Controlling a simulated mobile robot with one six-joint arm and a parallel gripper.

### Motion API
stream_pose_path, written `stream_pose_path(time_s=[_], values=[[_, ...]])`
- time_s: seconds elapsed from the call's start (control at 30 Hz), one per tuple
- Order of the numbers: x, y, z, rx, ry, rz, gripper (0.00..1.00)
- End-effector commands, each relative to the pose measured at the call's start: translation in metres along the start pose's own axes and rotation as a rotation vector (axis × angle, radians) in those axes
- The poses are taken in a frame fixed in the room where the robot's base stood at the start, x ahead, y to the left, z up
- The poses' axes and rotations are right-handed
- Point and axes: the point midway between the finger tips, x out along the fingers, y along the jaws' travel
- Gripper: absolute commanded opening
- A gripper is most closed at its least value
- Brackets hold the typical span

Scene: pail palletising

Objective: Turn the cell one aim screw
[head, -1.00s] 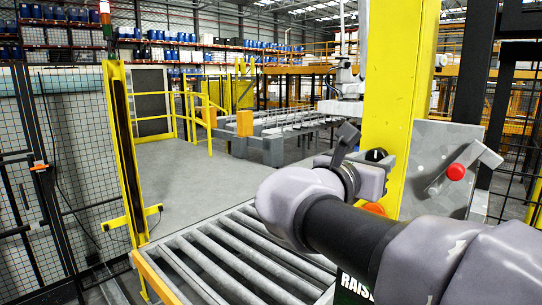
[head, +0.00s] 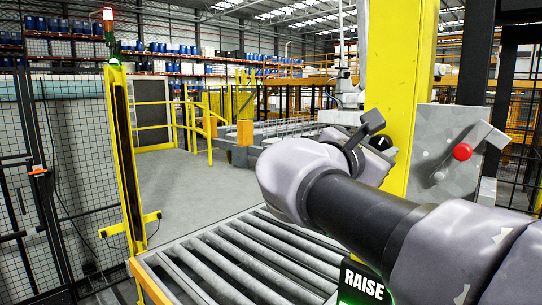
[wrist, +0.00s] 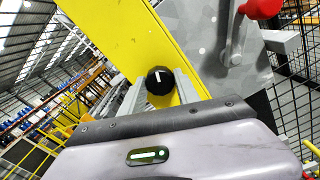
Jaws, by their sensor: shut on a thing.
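The aim screw shows as a round black knob with a short white mark (wrist: 158,76) on the yellow post, in the middle of the wrist view. The mark stands nearly upright in that view. My gripper (wrist: 160,88) has one pale finger on each side of the knob and is shut on it. In the head view, the dark knob (head: 382,142) is partly hidden behind my wrist, at the edge of the yellow post (head: 397,70). The fingertips are hard to make out there.
A grey plate with a red-knobbed lever (head: 461,152) is right of the post. A roller conveyor (head: 230,255) lies below my arm, with a RAISE sign (head: 362,283) at its right. A yellow light-curtain post (head: 125,160) and mesh fence (head: 75,150) stand left. Open floor lies beyond.

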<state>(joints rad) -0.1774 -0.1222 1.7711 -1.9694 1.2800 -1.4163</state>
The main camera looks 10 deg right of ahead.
Motion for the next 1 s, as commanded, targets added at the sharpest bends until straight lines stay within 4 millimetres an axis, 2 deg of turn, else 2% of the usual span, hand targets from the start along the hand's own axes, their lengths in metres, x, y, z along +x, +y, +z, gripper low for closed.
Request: stream_pose_path(time_s=[0.4,0.87,0.9,1.0], values=[[0.0000,-0.0005,-0.0012,0.157,0.001,-0.001,0.00],[0.0000,-0.0001,-0.0002,0.172,0.001,-0.001,0.00],[0.0000,-0.0001,-0.0002,0.172,0.001,-0.001,0.40],[0.0000,-0.0001,-0.0001,0.172,0.001,-0.001,0.59]])
